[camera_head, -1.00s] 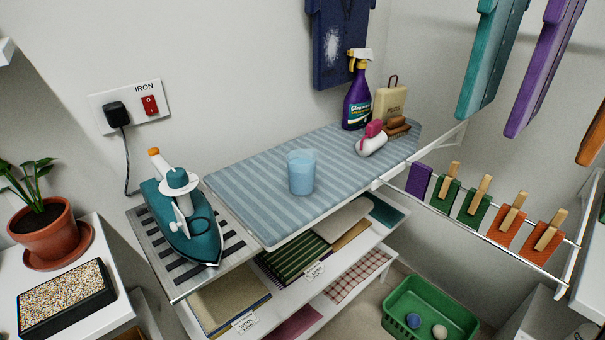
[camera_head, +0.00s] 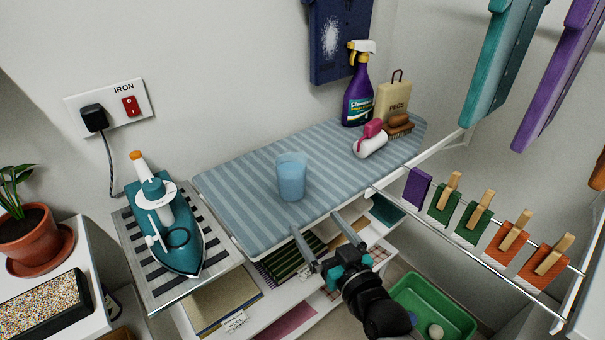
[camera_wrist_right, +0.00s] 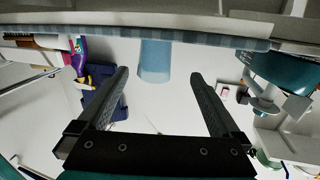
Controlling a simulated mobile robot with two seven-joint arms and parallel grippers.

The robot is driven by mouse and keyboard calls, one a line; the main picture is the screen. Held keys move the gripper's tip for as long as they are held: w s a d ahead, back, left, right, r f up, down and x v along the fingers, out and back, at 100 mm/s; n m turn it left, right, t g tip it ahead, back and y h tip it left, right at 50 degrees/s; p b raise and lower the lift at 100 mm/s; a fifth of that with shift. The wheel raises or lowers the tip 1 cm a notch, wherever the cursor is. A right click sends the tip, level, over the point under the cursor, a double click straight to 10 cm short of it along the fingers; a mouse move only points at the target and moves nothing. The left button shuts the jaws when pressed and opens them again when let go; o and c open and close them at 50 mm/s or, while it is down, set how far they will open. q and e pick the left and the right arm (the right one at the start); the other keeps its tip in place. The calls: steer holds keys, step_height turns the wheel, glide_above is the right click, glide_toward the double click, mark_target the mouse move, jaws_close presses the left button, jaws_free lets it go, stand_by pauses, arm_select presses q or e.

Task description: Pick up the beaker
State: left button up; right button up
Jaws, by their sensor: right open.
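The beaker (camera_head: 291,177) is a translucent blue cup, standing upright on the striped ironing board (camera_head: 232,190). My right gripper (camera_head: 316,224) is open and empty at the board's front edge, its two fingers pointing toward the beaker. The beaker stands beyond the fingertips, apart from them. In the right wrist view, which looks upside down, the beaker (camera_wrist_right: 155,62) hangs from the board at the top, and lies in the gap between the open fingers (camera_wrist_right: 159,75). My left gripper is not in view.
A teal iron (camera_head: 172,235) stands on a rack left of the board. A purple spray bottle (camera_head: 358,92), a pink-and-white item (camera_head: 370,140) and a brush (camera_head: 398,126) are at the board's far right. A rail with pegged cloths (camera_head: 480,215) runs at right. The board around the beaker is clear.

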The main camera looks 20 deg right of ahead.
mark_target(298, 181)
steer(key=shift+t, duration=0.3)
steer(key=w+r, duration=0.1)
steer(key=w, duration=0.2)
steer(key=w+b, duration=0.1)
steer(key=w, duration=0.3)
steer(key=w+r, duration=0.1)
steer(key=w, duration=0.2)
steer(key=shift+w+a+r+b, duration=0.3)
steer(key=shift+a+r+b, duration=0.05)
steer(key=shift+a+b, duration=0.05)
steer(key=w+b, duration=0.1)
steer(key=w, duration=0.3)
steer(key=shift+r, duration=0.1)
steer(key=shift+w, duration=0.25)
steer(key=shift+w+a, duration=0.1)
steer(key=c, duration=0.5)
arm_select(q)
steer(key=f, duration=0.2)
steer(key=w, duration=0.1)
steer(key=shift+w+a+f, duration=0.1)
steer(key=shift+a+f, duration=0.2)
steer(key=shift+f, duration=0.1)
arm_select(e)
steer(key=c, duration=0.8)
